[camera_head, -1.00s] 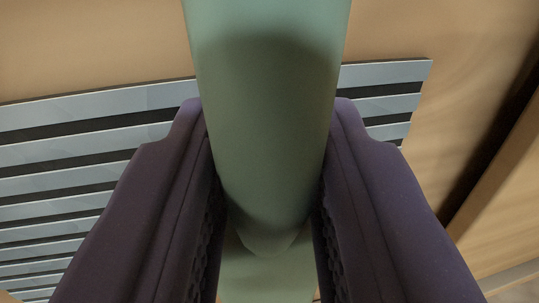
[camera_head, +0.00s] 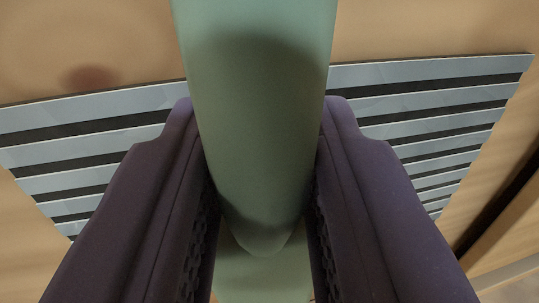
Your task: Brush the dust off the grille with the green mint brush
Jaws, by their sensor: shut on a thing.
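The green mint brush (camera_head: 260,120) fills the middle of the view, its smooth handle running from the top edge down between my fingers. My gripper (camera_head: 262,125) has two dark purple fingers, shut on the brush from both sides. The grille (camera_head: 445,88) lies behind the brush, with pale grey-blue slats and dark gaps. It shows on both sides of my gripper; its middle is hidden. The brush's bristles are not visible, so I cannot tell whether they touch the grille. Faint lighter and darker patches show on the slats; I cannot tell if they are dust.
A wood-coloured panel (camera_head: 420,30) surrounds the grille, with a dark round mark (camera_head: 90,78) at the upper left. A dark gap (camera_head: 500,210) runs diagonally at the lower right, beside another wooden edge.

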